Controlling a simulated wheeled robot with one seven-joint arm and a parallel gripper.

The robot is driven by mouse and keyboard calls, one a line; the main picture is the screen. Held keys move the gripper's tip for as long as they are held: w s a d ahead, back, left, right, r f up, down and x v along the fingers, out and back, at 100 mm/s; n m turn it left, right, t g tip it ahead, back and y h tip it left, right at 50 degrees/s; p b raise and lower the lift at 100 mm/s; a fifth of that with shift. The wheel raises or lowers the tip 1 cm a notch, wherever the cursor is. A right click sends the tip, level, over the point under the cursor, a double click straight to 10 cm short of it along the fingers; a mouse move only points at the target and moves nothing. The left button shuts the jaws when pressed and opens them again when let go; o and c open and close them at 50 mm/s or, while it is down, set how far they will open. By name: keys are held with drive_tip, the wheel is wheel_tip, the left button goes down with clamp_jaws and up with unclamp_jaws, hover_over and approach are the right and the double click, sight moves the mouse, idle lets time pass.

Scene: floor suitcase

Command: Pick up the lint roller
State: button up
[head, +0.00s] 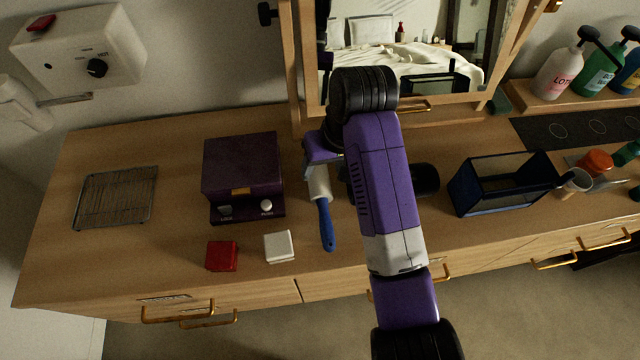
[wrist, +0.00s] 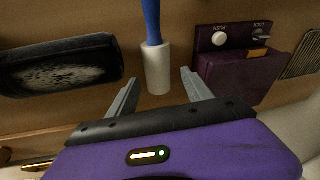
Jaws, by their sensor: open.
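The lint roller has a blue handle (head: 326,226) and a white roll (head: 319,184). It lies on the wooden dresser top, handle toward the front edge, right of the purple box. My arm and gripper hide part of its far end in the head view. In the wrist view the white roll (wrist: 157,68) shows ahead of my gripper (wrist: 157,88), roughly in line with the gap between the fingers. The fingers are apart, with nothing clearly held between them. I cannot tell whether either finger touches the roll.
A purple box (head: 243,172) stands close left of the roller. A red block (head: 221,255) and a white block (head: 279,246) lie in front of it. A dark brush-like object (wrist: 62,65) lies on the roller's other side. A mirror (head: 430,105) stands behind; a wire rack (head: 116,196) lies far left.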

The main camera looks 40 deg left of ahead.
sight(324, 198)
drive_tip(key=shift+s+d+r+g+h, duration=0.2)
drive_tip(key=shift+s+d+g+h, duration=0.15)
drive_tip(key=shift+d, duration=0.2)
drive_tip(key=shift+s+d+r+g+h, duration=0.25)
drive_tip(key=shift+s+d+h, duration=0.1)
drive_tip(key=shift+d+h, duration=0.15)
drive_tip(key=f, duration=0.1)
drive_tip(key=f+b, duration=0.1)
drive_tip(key=shift+s+d+f, duration=0.15)
drive_tip(key=shift+s+f, duration=0.25)
drive_tip(key=shift+s+f+p, duration=0.15)
drive_tip(key=shift+f+p, duration=0.4)
drive_tip(key=shift+f, duration=1.95)
drive_tip(key=c, duration=1.2)
drive_tip(key=shift+c, duration=0.2)
drive_tip(key=shift+r, duration=0.1)
wheel_tip(324, 198, up, 20)
drive_tip(key=p, duration=0.5)
